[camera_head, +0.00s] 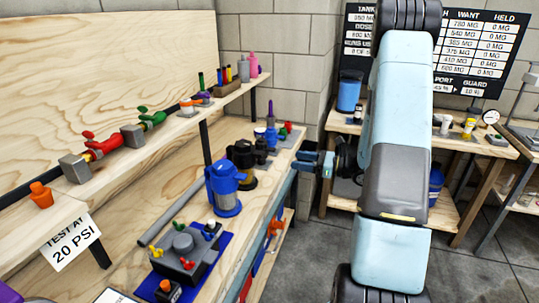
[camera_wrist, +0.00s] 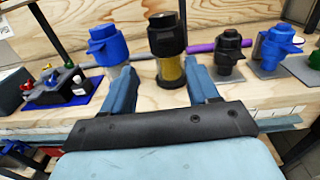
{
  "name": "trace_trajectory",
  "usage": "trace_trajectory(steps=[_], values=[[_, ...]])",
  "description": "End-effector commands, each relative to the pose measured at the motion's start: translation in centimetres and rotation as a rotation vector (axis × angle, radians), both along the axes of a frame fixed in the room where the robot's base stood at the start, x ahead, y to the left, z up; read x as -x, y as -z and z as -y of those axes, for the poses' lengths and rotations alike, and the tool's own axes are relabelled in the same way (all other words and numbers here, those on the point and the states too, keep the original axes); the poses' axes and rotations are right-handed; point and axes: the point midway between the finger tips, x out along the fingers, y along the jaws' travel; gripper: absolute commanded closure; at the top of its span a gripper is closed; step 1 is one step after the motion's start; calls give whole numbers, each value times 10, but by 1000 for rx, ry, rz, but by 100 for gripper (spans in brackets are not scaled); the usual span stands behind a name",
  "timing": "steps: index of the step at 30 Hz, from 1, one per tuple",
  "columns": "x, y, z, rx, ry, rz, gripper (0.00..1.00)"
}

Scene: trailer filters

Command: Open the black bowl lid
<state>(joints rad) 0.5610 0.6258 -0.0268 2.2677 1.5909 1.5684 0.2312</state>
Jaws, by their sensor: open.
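A filter housing with a black lid (camera_wrist: 165,34) and an amber bowl (camera_wrist: 171,71) stands upright on the wooden bench. In the head view its black lid (camera_head: 241,153) is behind and right of a blue housing. My gripper (camera_wrist: 160,72) is open and empty, its two blue-grey fingers pointing at the bench. In the wrist view the amber bowl appears between the fingertips. In the head view my gripper (camera_head: 305,160) is right of the housing, with a gap between them, near the bench's front edge.
A blue housing (camera_wrist: 108,45) stands left of the black-lidded one. A smaller black housing (camera_wrist: 231,50) and another blue one (camera_wrist: 277,45) stand right. A grey block with coloured wing knobs (camera_head: 184,248) sits on a blue mat. A shelf (camera_head: 165,130) runs above the bench.

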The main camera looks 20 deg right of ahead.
Motion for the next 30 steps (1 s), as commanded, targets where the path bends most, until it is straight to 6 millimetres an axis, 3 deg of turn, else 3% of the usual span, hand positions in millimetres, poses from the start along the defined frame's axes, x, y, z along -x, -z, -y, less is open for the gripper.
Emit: trace_trajectory(steps=[4, 8, 24, 30], values=[[-4, 5, 5, -22, 25, -6, 40], [-11, 6, -5, -22, 24, -6, 40], [-64, 6, -79, -22, 23, -6, 40], [-78, 6, -97, -20, 24, -8, 40]])
